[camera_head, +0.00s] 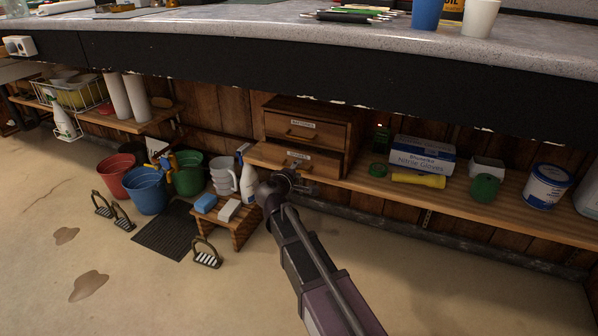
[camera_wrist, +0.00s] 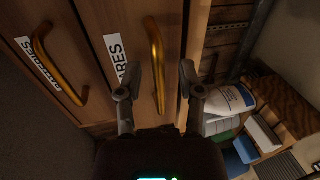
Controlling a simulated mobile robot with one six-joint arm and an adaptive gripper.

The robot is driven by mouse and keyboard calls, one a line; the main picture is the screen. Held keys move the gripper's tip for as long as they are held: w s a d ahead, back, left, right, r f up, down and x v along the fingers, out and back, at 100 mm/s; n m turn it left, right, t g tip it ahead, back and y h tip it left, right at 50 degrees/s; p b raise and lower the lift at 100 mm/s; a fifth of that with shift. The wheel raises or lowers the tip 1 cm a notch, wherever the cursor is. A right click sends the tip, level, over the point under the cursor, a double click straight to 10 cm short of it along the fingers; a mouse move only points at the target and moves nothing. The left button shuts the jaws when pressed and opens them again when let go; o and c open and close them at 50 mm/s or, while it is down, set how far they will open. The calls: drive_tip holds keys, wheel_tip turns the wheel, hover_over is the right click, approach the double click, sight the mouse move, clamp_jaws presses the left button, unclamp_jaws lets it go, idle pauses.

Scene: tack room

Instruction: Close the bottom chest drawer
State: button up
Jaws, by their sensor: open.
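The small wooden chest (camera_head: 318,113) stands on the shelf under the counter. Its bottom drawer (camera_head: 262,153) sticks out past the top drawer (camera_head: 275,125), whose front looks flush. In the wrist view the bottom drawer's brass handle (camera_wrist: 156,60) and its label, partly readable as "ARES", are close ahead. My gripper (camera_wrist: 157,85) is open, one finger on each side of the handle's near end; I cannot tell whether they touch the drawer front. In the head view my gripper (camera_head: 292,180) is at the drawer front, and my arm covers part of it.
The counter (camera_head: 230,45) overhangs. Floor in front is mostly clear.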

clamp_jaws()
drive_tip(key=shift+r+x, duration=0.2)
drive_tip(key=shift+x, duration=0.75)
drive_tip(key=shift+r+x, duration=0.2)
drive_tip(key=shift+x, duration=0.75)
drive_tip(key=shift+w, duration=0.15)
unclamp_jaws()
